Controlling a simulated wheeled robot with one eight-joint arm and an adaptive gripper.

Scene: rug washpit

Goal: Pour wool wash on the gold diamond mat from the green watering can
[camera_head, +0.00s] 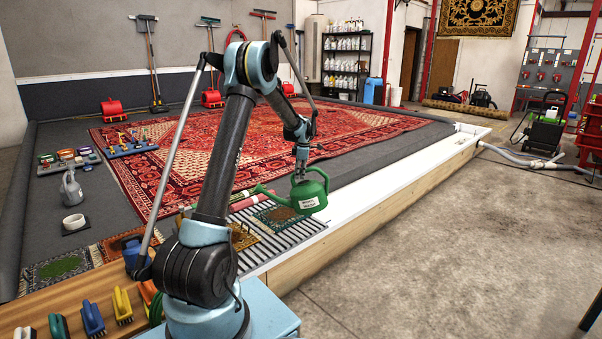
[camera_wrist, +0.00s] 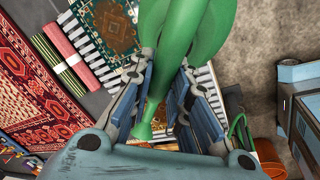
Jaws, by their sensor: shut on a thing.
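The green watering can (camera_head: 309,195) hangs below my gripper (camera_head: 301,172) above the slatted grate, roughly level, its spout reaching left. A white label faces the head camera. In the wrist view the green can (camera_wrist: 185,35) passes between the fingers of my gripper (camera_wrist: 165,95), which are shut on it. A mat with a gold-brown field (camera_head: 243,237) lies on the grate, partly behind my arm; I cannot make out a diamond. A dark green-bordered mat with a brown middle (camera_head: 281,217) lies beside it, under the can; it also shows in the wrist view (camera_wrist: 108,28). No liquid is seen pouring.
The slatted grate (camera_head: 312,228) borders a white-topped wooden kerb (camera_head: 345,215). Rolled textiles (camera_head: 243,201) lie left of the mats. A brush bench (camera_head: 75,299) stands at the front left. A big red rug (camera_head: 180,160) covers the pit floor.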

